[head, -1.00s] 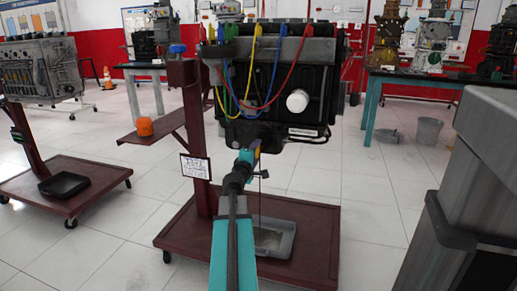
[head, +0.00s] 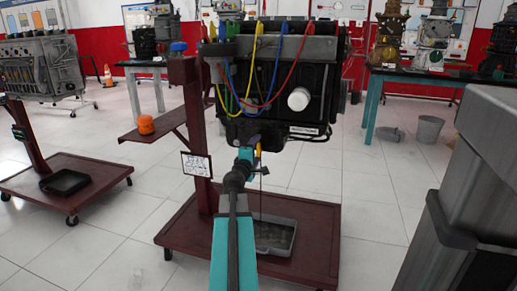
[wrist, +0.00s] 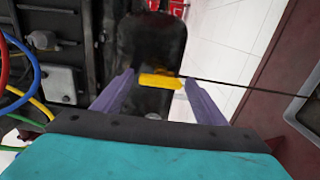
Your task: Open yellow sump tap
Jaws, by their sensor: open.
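The yellow sump tap (wrist: 160,81) is a small yellow handle under the black engine (head: 275,85). In the wrist view it lies crosswise between the two purple fingers of my gripper (wrist: 158,90), in front of the dark sump (wrist: 152,45). The fingers are apart, with a gap visible on the right; I cannot tell whether the left finger touches the tap. A thin dark stream (wrist: 235,87) runs from the tap toward the tray. In the head view my gripper (head: 252,151) is just below the engine beside the tap, partly hidden by my arm.
A grey drain tray (head: 290,238) lies on the dark red stand base (head: 315,260) under the engine. A stand post (head: 194,130) with a sign is at the left. A large grey block (head: 455,200) stands at the right. Open tiled floor lies between.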

